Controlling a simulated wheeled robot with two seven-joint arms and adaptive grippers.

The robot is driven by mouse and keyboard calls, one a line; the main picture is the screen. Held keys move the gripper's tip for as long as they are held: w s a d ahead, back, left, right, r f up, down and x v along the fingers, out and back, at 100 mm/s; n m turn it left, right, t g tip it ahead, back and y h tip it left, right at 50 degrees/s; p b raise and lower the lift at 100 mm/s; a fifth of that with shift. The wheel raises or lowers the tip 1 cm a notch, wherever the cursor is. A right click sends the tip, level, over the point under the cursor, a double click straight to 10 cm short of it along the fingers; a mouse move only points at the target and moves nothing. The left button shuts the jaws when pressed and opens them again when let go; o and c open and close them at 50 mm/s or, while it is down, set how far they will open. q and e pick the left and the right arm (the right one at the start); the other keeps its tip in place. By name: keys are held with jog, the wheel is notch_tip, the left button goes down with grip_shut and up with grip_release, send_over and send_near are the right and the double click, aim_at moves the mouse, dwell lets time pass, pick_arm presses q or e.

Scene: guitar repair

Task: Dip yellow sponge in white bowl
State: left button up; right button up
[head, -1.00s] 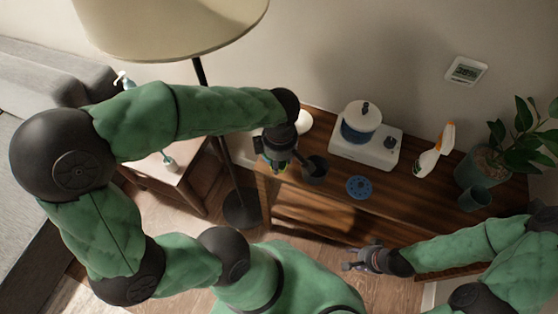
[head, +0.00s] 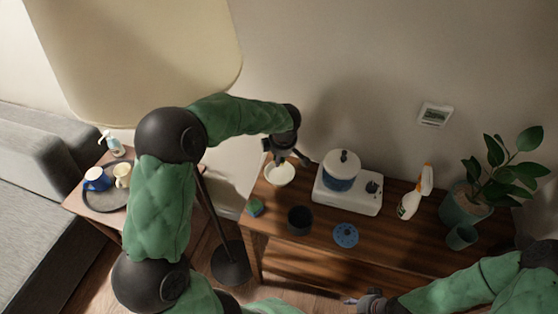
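The white bowl (head: 280,176) stands at the back left of the wooden table, with a pale yellowish inside. My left gripper (head: 289,160) is right over the bowl, pointing down, and covers part of its far rim. Its fingers look spread, but I cannot tell whether something is between them or whether they touch the bowl. I cannot make out a clearly yellow sponge. A small green and blue block (head: 255,207), sponge-like, lies at the table's left edge. My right gripper (head: 365,300) is low in front of the table; its fingers are too small to judge.
On the table (head: 400,225) are a dark cup (head: 300,220), a blue perforated disc (head: 346,235), a white appliance with a pot (head: 347,190), a spray bottle (head: 414,195) and a potted plant (head: 465,207). A floor lamp (head: 140,60) stands close to my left arm.

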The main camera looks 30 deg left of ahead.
pick_arm(q)
jog(key=shift+f+b, duration=0.9)
jog(key=shift+f, duration=1.85)
notch_tip(320, 180, down, 3)
jog(key=b, duration=0.4)
jog(key=shift+f+b, duration=0.15)
jog(key=shift+b, duration=0.15)
jog(key=shift+r+p, duration=1.05)
jog(key=shift+r, duration=2.3)
jog(key=shift+r, duration=0.1)
jog(key=shift+r+p, duration=0.75)
jog(key=shift+r, duration=1.15)
jog(key=shift+c, duration=0.2)
